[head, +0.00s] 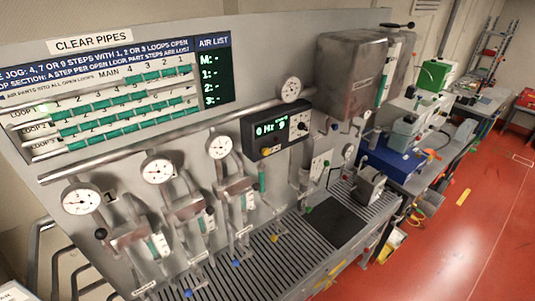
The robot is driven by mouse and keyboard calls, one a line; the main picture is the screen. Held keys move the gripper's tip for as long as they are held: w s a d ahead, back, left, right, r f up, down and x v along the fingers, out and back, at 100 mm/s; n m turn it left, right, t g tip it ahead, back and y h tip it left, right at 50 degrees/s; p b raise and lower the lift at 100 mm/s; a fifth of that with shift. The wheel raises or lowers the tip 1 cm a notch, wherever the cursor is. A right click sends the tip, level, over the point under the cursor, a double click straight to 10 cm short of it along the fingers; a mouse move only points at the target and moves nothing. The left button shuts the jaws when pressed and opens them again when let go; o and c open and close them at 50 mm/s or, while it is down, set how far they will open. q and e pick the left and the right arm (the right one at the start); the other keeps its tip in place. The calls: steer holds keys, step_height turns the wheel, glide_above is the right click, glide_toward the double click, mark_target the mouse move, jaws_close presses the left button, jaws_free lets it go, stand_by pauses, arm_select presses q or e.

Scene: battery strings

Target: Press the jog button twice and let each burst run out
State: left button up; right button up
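A dark control box (276,131) is mounted on the grey wall panel at the middle of the head view. Its lit green display (270,129) seems to read "0 Hz 9", but the letters are small. A yellow button or knob (266,152) sits low on the box, with small dark controls on its right side. I cannot tell which control is the jog button. The clear pipes (120,106) on the left board hold green segments, in a main row and several loop rows. The dark air list screen (213,72) shows M, 1, 2 and 3, each with a dash. Neither gripper is in view.
Round gauges (158,171) and valve assemblies stand along the panel over a slotted metal bench (275,250). A grey metal cabinet (350,75) sticks out right of the box. A cluttered worktable (440,150) stands farther right. Red floor (470,240) is open at the lower right.

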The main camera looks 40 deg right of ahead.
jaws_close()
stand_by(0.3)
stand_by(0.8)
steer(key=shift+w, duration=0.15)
